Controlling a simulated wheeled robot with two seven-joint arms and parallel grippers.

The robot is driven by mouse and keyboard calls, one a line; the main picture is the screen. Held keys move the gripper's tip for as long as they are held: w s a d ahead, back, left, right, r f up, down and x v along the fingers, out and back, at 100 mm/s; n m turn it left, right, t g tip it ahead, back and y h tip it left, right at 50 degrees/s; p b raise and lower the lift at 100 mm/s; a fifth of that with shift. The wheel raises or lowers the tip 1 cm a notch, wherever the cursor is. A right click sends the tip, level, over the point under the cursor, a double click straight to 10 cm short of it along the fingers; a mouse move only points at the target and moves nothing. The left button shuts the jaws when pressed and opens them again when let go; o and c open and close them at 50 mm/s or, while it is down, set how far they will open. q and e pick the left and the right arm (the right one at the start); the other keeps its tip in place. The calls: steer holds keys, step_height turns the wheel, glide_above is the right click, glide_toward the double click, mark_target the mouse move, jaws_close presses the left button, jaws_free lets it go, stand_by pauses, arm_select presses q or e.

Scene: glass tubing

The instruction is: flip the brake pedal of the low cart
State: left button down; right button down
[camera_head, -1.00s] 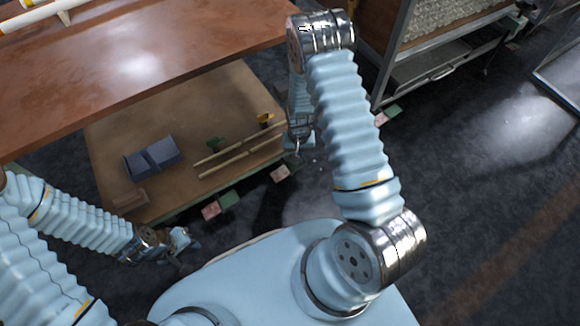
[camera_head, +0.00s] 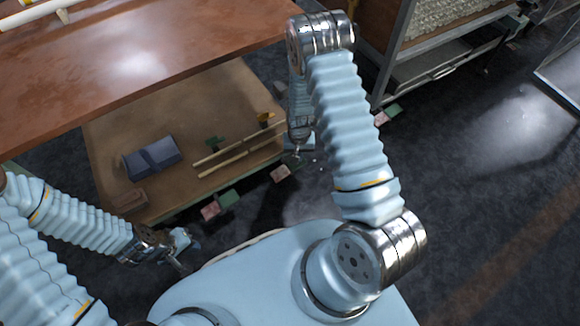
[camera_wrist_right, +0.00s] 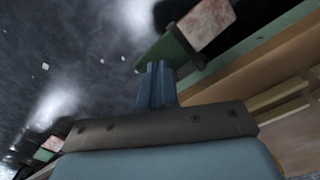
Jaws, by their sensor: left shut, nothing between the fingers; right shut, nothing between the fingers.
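The low cart (camera_head: 110,160) has a brown deck partly under the reddish tabletop. Paired pink and green plates stick out at its near edge. One pink plate (camera_head: 280,173) is close to my right gripper (camera_head: 296,157); its green partner is mostly hidden by the arm. In the right wrist view, my shut, empty right fingers (camera_wrist_right: 157,82) overlap the lower end of a green plate (camera_wrist_right: 168,50), with a pink plate (camera_wrist_right: 207,22) beyond. I cannot tell whether they touch. My left gripper (camera_head: 182,258) is shut and empty, in front of the cart's near left corner.
Another pair, a pink plate (camera_head: 210,211) and a green plate (camera_head: 229,198), is farther left. A dark blue box (camera_head: 152,157) and wooden strips (camera_head: 222,165) lie on the deck. The tabletop (camera_head: 150,70) overhangs it.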

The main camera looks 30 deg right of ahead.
steer(key=shift+f+b, duration=0.7)
steer(key=shift+f, duration=0.2)
stand_by(0.4)
steer(key=shift+r+p, duration=2.6)
steer(key=shift+r, duration=1)
steer(key=s+a+r+n+y+p, duration=0.1)
steer(key=s+a+r+y+p, duration=0.1)
steer(key=s+a, duration=0.5)
steer(key=s+a+r+n+y+p, duration=0.2)
steer(key=s+a+r, duration=0.1)
steer(key=s+a, duration=0.4)
steer(key=shift+s+a+r+t, duration=0.25)
steer(key=shift+a+t, duration=0.15)
steer(key=shift+a, duration=0.75)
